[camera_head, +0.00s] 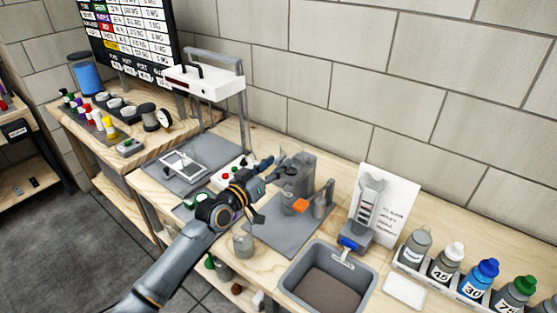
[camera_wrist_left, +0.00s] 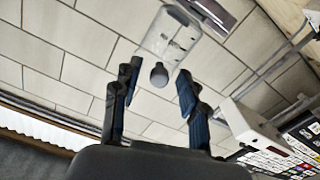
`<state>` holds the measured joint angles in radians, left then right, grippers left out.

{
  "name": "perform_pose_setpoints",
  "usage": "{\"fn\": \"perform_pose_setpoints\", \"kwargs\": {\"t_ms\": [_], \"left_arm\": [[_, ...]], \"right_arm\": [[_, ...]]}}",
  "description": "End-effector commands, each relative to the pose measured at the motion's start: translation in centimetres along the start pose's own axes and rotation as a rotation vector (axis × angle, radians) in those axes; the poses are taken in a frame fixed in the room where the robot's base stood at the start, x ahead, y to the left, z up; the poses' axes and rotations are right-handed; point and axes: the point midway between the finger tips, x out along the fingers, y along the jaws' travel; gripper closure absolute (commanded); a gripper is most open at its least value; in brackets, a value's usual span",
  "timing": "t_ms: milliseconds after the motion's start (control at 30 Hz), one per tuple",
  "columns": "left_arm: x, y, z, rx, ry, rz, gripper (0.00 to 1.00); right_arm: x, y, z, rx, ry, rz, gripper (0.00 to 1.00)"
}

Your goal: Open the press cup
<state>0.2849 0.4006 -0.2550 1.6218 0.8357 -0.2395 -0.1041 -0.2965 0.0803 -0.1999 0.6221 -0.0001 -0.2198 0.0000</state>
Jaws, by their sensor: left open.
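A grey, partly see-through press (camera_head: 298,178) stands on a grey mat (camera_head: 268,236) in the middle of the bench in the head view. An orange part (camera_head: 300,205) sits low on its front. My left gripper (camera_head: 276,168) is open beside the press, at its left. In the left wrist view, a clear box-like part (camera_wrist_left: 172,38) with a round dark grey knob (camera_wrist_left: 159,75) shows beyond the open fingers of my left gripper (camera_wrist_left: 160,72). The knob lines up with the gap; I cannot tell whether anything touches it. My right gripper is not in view.
A grey sink-like bin (camera_head: 330,278) and a rack of bottles (camera_head: 445,262) stand to the right. A small jar (camera_head: 243,244) stands near the front edge. A white machine on a frame (camera_head: 205,85) is behind at left. A white printed card (camera_head: 385,205) leans by the wall.

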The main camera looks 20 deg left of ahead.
Motion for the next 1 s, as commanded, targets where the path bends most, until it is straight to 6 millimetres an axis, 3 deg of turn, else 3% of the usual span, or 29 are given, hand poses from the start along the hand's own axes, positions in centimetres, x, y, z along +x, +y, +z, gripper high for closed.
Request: {"fn": "perform_pose_setpoints", "kwargs": {"t_ms": [167, 467, 700, 1000], "left_arm": [[1.4, 0.0, 0.0, 0.0, 0.0, 0.0, 0.57], [1.6, 0.0, 0.1, 0.001, -0.001, 0.0, 0.57], [1.6, 0.0, 0.1, 0.0, -0.001, 0.0, 1.0], [1.7, 0.0, -0.1, 0.0, -0.004, -0.001, 1.0]], "right_arm": [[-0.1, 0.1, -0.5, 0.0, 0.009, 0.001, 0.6], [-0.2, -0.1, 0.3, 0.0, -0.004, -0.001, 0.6], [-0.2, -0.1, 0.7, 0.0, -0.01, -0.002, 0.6], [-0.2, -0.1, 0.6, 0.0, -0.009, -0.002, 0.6]]}}
